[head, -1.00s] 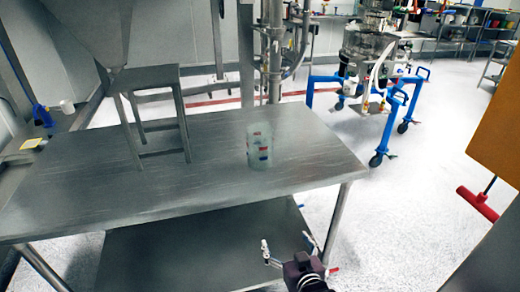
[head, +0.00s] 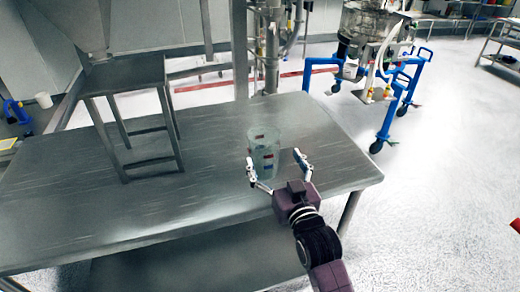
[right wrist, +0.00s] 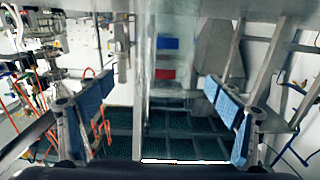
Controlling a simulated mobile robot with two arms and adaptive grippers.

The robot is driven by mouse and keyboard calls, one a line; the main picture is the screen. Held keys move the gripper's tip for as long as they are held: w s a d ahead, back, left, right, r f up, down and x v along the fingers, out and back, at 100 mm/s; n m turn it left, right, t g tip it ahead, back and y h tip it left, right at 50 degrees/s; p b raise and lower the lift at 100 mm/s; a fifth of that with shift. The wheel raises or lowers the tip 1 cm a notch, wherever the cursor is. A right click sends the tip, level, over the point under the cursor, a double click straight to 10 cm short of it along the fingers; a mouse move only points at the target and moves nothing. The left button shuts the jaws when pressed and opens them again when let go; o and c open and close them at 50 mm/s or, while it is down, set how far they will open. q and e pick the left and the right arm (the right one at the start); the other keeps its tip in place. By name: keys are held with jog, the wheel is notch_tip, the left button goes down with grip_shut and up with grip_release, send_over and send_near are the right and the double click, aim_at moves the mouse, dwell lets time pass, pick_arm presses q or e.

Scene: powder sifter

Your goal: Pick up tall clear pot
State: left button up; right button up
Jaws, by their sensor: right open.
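The tall clear pot (head: 263,152) stands upright on the steel table, with small red and blue marks on its side. My right gripper (head: 275,168) is open at the near side of the pot, its fingers spread to left and right. In the right wrist view the pot (right wrist: 167,90) shows as a see-through shape with a red and a blue patch, between the two blue-padded fingers of the gripper (right wrist: 162,105). Neither finger clearly touches it. My left gripper is not in view.
The steel table (head: 75,225) has free room around the pot. A metal stand (head: 125,75) is on its left part. A vertical post (head: 240,50) rises behind the table. A blue-framed wheeled cart (head: 390,110) stands on the floor beyond the table's right side.

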aim_at(259, 134)
jog(key=shift+w+a+r, duration=0.1)
jog(key=shift+w, duration=0.15)
jog(key=shift+w+a+r, duration=0.15)
jog(key=shift+w+a, duration=0.05)
jog(key=shift+w, duration=0.25)
jog(key=shift+w+a, duration=0.1)
jog(key=shift+w, duration=0.2)
jog(key=x, duration=0.1)
jog(key=p+x, duration=0.1)
jog(key=x, duration=0.1)
jog(key=shift+a, duration=0.3)
jog(key=shift+x, duration=0.85)
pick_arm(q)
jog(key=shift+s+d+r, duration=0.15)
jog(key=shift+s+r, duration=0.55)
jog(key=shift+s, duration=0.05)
pick_arm(e)
jog(key=c, duration=1.3)
